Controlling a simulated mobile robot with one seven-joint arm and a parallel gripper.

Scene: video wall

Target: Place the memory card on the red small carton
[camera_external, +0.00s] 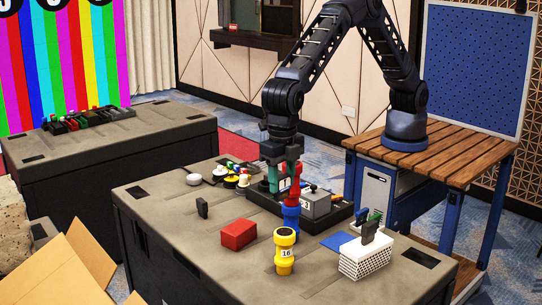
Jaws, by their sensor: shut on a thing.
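The red small carton (239,234) lies on the near grey case-topped table, left of the middle, with its top bare. My gripper (283,178) points down over the back middle of that table, beside red and teal items and above the black tray. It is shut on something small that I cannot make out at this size. The carton is in front of my gripper and to its left, clear of it. I cannot pick out the memory card with certainty; it may be hidden between the fingers.
A yellow cylinder marked 16 (285,251) and a blue cylinder (291,217) stand right of the carton. A white basket (365,260) holds dark items. A small dark upright block (203,208) stands behind the carton. The black tray (333,219) holds a grey box. The table's front left is clear.

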